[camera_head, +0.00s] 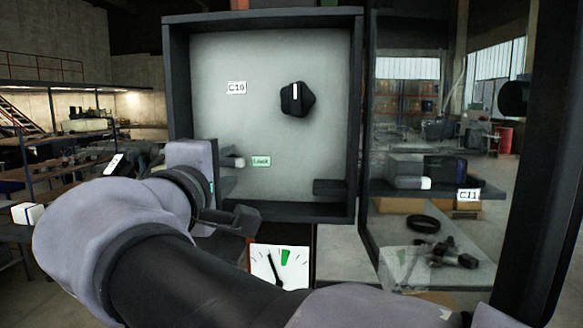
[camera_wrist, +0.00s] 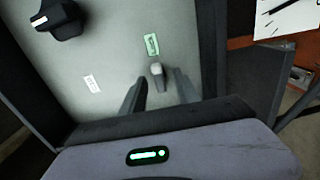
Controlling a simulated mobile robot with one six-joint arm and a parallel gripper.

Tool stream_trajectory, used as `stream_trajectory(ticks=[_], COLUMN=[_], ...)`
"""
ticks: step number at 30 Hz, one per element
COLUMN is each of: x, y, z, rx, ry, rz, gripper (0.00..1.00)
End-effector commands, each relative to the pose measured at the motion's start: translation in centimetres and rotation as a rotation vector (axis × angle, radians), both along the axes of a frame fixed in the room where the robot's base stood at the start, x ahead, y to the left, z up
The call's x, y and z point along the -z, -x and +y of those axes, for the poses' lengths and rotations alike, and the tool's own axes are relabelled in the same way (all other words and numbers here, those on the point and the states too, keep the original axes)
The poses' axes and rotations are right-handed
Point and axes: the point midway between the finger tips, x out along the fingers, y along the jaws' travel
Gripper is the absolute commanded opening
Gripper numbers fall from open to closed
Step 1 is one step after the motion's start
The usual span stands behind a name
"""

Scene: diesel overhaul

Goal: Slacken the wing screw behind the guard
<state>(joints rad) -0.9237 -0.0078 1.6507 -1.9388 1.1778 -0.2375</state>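No wing screw can be made out for certain. A black knob (camera_head: 296,99) with a white mark sits on the pale back panel of an open dark-framed box, near the label C10 (camera_head: 236,88). It also shows in the wrist view (camera_wrist: 58,18). A small pale peg (camera_head: 238,162) sticks out beside the green "Lock" label (camera_head: 261,161). My gripper (camera_wrist: 159,82) is open, its dark fingers on either side of the peg (camera_wrist: 157,70), with gaps visible. In the head view my gripper (camera_head: 227,168) is at the box's lower left, partly hidden by my wrist.
A clear panel in a dark frame (camera_head: 366,215) stands at the right, with label C11 (camera_head: 468,195) and a shelf block (camera_head: 405,168). Below the box is a gauge (camera_head: 279,267), its needle left of the green band. A black ring (camera_head: 423,222) lies at lower right.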

Motion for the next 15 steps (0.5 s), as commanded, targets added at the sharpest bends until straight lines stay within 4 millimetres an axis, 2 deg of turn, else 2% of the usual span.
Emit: stream_trajectory(ticks=[15], x=[0.0], y=[-1.4], z=[-0.1], rx=[0.000], ry=[0.000], rz=[0.000], gripper=[0.37])
